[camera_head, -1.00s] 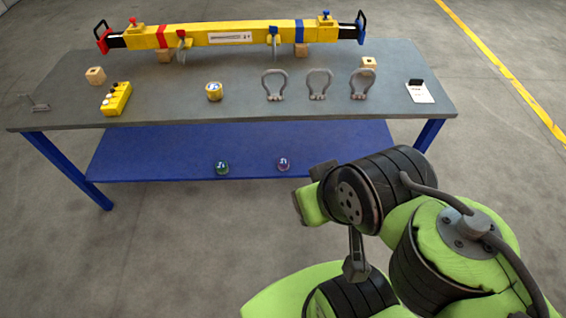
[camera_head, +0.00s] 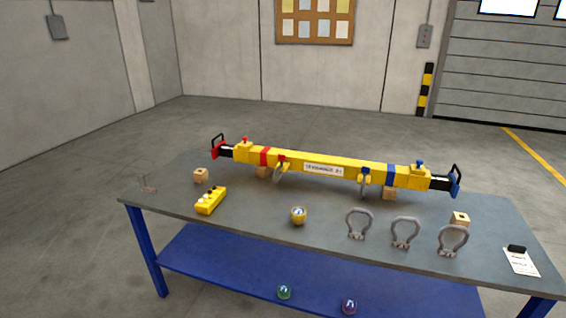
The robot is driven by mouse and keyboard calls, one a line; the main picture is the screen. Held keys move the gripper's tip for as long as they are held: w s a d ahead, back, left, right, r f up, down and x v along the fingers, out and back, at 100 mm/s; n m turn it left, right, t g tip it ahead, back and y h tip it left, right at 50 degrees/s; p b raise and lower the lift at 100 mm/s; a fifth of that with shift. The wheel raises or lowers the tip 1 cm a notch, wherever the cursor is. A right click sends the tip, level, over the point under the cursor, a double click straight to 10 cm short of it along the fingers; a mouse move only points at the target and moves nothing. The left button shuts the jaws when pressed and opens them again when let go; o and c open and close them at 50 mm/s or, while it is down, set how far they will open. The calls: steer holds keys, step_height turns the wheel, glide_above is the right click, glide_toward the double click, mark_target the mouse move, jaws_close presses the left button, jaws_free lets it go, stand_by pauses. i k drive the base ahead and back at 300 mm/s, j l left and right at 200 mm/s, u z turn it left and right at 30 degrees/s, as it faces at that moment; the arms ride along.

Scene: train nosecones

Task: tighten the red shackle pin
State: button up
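A yellow lifting beam (camera_head: 345,169) lies across the table on wooden blocks. It has a red band and red end on the left, and a blue band and blue end on the right. A small red part (camera_head: 282,158) sits on the beam's front face above a grey hanging piece (camera_head: 281,174). It may be the red shackle pin; its seating is too small to tell. A red knob (camera_head: 244,140) stands on top near the left end. A matching blue part (camera_head: 365,173) is at right. My gripper is out of view.
Two small balls (camera_head: 284,291) lie on the blue lower shelf (camera_head: 215,264).

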mark_target(282, 158)
steer(key=i+j+z, duration=0.15)
steer(key=i+j, duration=0.3)
steer(key=i+j+z, duration=0.15)
steer(key=i+j, duration=0.35)
steer(key=i, duration=0.15)
steer(key=i+j+z, duration=0.2)
steer(key=i+j, duration=0.3)
steer(key=i+j+z, duration=0.15)
steer(key=i+j, duration=0.3)
steer(key=j, duration=0.3)
